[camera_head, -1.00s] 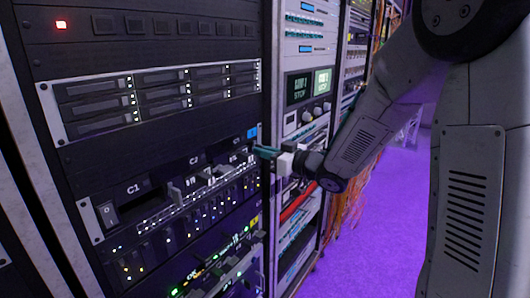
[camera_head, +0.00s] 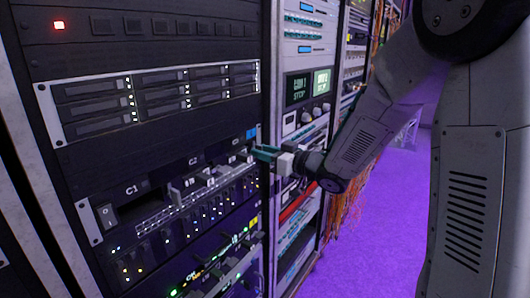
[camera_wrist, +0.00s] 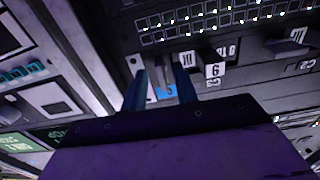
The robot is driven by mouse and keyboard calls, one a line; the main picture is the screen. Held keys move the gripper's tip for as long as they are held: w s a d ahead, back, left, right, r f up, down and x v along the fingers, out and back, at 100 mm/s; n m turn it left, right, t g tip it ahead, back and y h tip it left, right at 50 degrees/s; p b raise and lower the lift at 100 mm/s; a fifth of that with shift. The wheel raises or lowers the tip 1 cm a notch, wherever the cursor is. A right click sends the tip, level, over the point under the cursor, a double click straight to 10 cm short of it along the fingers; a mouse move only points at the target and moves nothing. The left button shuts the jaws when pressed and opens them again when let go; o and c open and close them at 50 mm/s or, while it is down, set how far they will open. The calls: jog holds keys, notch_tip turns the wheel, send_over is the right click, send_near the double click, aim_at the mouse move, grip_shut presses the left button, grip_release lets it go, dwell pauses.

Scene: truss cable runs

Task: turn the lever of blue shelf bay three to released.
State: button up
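My gripper (camera_head: 258,150) is at the right end of the dark panel marked C1 and C2, beside a small blue label (camera_head: 251,133). In the wrist view the two dark blue fingers (camera_wrist: 163,88) are apart. A narrow grey lever (camera_wrist: 166,70) stands between them, with the blue label (camera_wrist: 165,92) just below it in the picture. I cannot tell whether either finger touches the lever. The lever's position marking is too small to read, and the lever is hidden by the fingers in the head view.
White number tags (camera_wrist: 215,70) and another handle sit close beside the fingers. A rocker switch (camera_head: 108,215) is at the panel's left end. A pale rack with screens (camera_head: 310,87) stands right of the panel. Purple floor (camera_head: 390,235) is clear at right.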

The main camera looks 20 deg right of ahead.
jog(key=v, duration=0.7)
jog(key=shift+s, duration=0.2)
jog(key=shift+d, duration=0.2)
